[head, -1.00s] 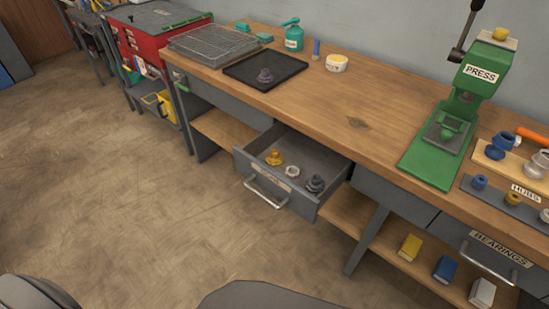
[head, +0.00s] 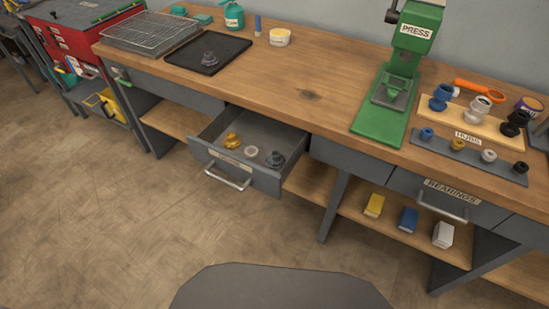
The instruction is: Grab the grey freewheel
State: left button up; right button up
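An open drawer (head: 222,161) under the bench holds a yellow part (head: 232,141), a small light grey, ring-like part (head: 251,151) and a dark grey stepped part (head: 275,160). Another dark grey part (head: 209,58) sits on the black tray (head: 236,46) on the bench top. Which of these is the grey freewheel I cannot tell for sure; the drawer's label is too small to read. Neither of my grippers is in view.
A green press (head: 386,112) stands on the wooden bench (head: 290,90). Hubs stand on a wooden board (head: 446,117), bearings on a grey strip (head: 461,153). A wire basket (head: 150,32) is at the left. The bench middle and floor are clear.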

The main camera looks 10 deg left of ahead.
aim_at(276, 160)
jog(key=u, duration=2.05)
jog(key=i, duration=2.3)
jog(key=z, duration=4)
